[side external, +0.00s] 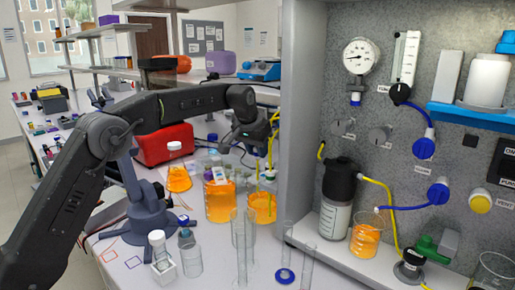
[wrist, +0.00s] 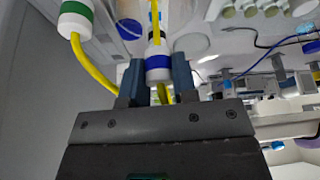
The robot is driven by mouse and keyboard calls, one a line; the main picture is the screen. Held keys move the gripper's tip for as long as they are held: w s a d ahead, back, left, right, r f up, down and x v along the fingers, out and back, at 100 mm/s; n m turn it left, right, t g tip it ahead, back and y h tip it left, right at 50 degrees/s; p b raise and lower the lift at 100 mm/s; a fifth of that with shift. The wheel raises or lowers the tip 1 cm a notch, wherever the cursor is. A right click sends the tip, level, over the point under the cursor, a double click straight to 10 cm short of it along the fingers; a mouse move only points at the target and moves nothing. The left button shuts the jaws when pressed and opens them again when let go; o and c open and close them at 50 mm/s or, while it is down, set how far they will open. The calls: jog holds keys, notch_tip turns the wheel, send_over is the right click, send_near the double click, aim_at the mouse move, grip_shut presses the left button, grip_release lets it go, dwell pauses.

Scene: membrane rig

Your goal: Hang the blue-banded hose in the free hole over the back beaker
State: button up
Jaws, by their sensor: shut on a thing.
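My gripper (wrist: 157,82) is shut on the white end fitting with a blue band (wrist: 158,64) of a yellow hose, which sits between the two fingers. The yellow hose (wrist: 156,18) runs on beyond the fitting. In the side view my gripper (side external: 262,138) is at the end of the outstretched arm, above the orange-filled beakers, with yellow hose (side external: 270,158) hanging by it. One beaker (side external: 220,205) stands left, another (side external: 262,208) right, close to the cabinet wall. A green-banded hose end (wrist: 75,20) is left of my gripper in the wrist view. I cannot make out the free hole.
The grey cabinet wall (side external: 302,130) stands close to the right of my gripper. An orange flask (side external: 178,178) and a red case (side external: 165,145) are to the left. Tall empty glass cylinders (side external: 243,245) stand in front. The rig panel (side external: 440,120) carries a gauge, valves and hoses.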

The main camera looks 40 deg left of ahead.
jog(key=shift+f, duration=3.25)
dwell(1.5)
jog(key=o, duration=1)
jog(key=shift+o, duration=0.4)
jog(key=shift+r, duration=3)
